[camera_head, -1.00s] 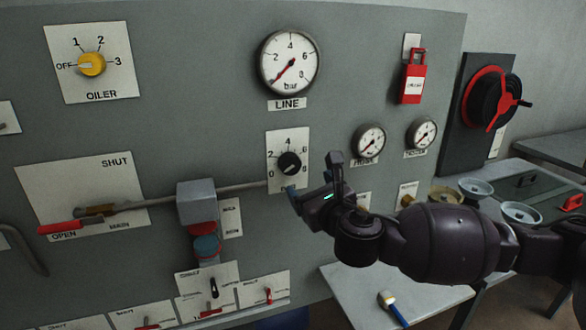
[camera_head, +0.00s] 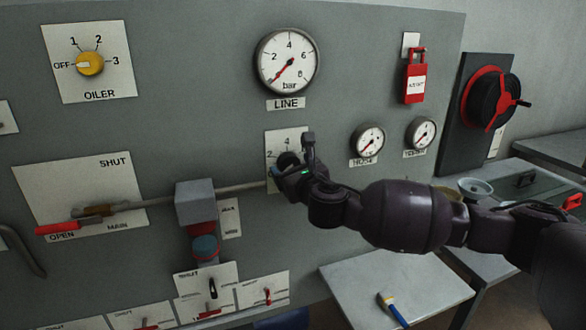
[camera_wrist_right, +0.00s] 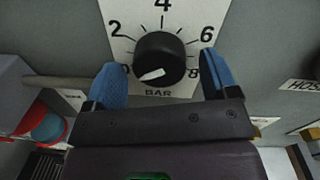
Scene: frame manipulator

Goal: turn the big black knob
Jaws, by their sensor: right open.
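The black knob (camera_head: 286,159) is on a white plate with a 0-to-8 bar scale, below the LINE gauge. In the head view my right gripper (camera_head: 283,174) partly covers it. In the right wrist view the knob (camera_wrist_right: 159,59) shows whole, its white mark pointing lower left, close to 0. My right gripper (camera_wrist_right: 160,72) is open, with one blue finger left of the knob and one right. Both fingers look apart from the knob; their depth relative to it is hard to tell. My left gripper is not in view.
A horizontal pipe with a grey box (camera_head: 195,201) lies left of the gripper. The HOSE gauge (camera_head: 368,139) is to the right. A red-and-black rotary switch (camera_head: 492,98) is farther right. A brush (camera_head: 393,309) lies on a low table (camera_head: 430,285).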

